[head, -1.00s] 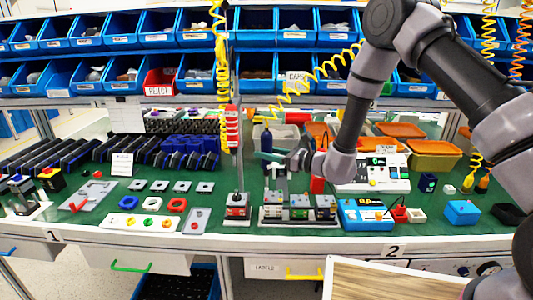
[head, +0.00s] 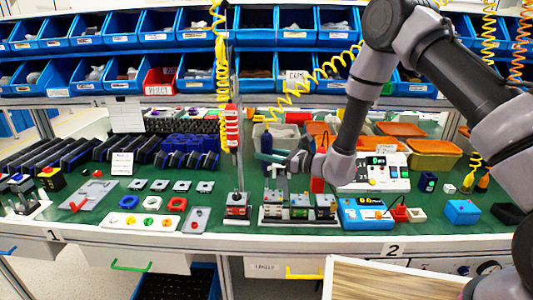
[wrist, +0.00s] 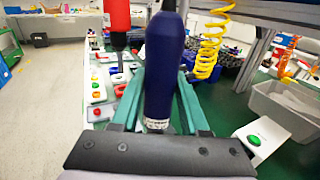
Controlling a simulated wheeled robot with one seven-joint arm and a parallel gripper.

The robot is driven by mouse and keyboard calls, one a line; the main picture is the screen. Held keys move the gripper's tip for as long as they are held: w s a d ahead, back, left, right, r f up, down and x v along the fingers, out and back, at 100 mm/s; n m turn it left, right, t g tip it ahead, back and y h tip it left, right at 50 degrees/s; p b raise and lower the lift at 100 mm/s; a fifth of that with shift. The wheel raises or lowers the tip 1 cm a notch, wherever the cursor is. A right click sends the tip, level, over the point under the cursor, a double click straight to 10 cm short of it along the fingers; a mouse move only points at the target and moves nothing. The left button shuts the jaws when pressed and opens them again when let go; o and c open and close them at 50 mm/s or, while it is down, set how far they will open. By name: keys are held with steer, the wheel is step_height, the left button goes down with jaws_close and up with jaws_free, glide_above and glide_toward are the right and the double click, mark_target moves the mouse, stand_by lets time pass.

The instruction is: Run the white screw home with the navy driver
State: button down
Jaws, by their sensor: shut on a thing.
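The navy driver (wrist: 165,70) stands between the teal fingers of my gripper (wrist: 160,88) in the wrist view, its thick handle rising out of the top of the picture. In the head view my gripper (head: 268,156) is shut around the driver (head: 266,143), held upright above the back of a small fixture block (head: 300,208) on the green bench. The driver's lower end is hidden behind the fixture and gripper. I cannot pick out the white screw for certain in either view.
A red tool (head: 232,126) hangs on a yellow coiled cord left of my gripper; it also shows in the wrist view (wrist: 118,18). A small fixture (head: 237,207) stands on the left, a blue box (head: 364,214) on the right. A thin upright post is close by.

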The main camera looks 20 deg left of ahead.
mark_target(267, 144)
steer(key=shift+f, duration=0.65)
stand_by(3.2)
steer(key=shift+r, duration=2.35)
